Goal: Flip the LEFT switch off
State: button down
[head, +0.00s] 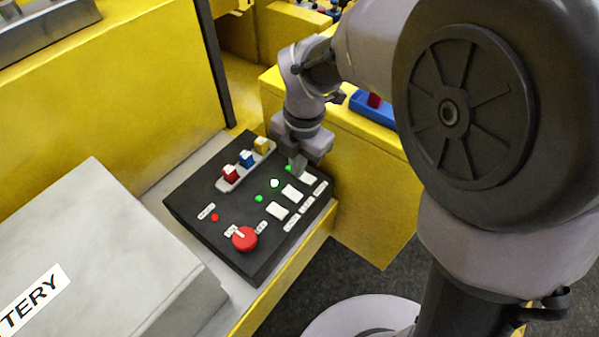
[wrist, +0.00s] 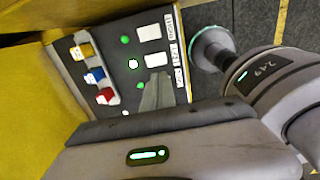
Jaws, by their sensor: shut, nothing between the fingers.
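A black control panel (head: 195,190) carries a row of white rocker switches. In the head view the near switch (head: 277,210) and middle switch (head: 292,193) are clear; the far one (head: 311,177) is partly behind my gripper. My gripper (head: 298,174) is shut and empty, pointing down at the far end of the row. In the wrist view my gripper (wrist: 158,76) covers part of the panel; two switches (wrist: 150,32) (wrist: 154,60) show beyond its tips. I cannot tell whether it touches a switch.
Red, blue and yellow blocks (head: 246,158) stand in a strip on the panel. Small lights (head: 259,198) line the switches, some green. A red knob (head: 244,238) is at the near end. A grey battery box (head: 100,240) stands left; a yellow block (head: 360,200) stands right.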

aim_at(288, 191)
notch_tip(288, 191, up, 4)
jog(key=f, duration=0.4)
jog(key=w+a+f+p, duration=0.1)
jog(key=f, duration=0.4)
jog(key=a+f, duration=0.1)
jog(key=f, duration=0.4)
jog(key=shift+w+a, duration=0.1)
jog(key=shift+w, duration=0.2)
jog(key=shift+r, duration=0.1)
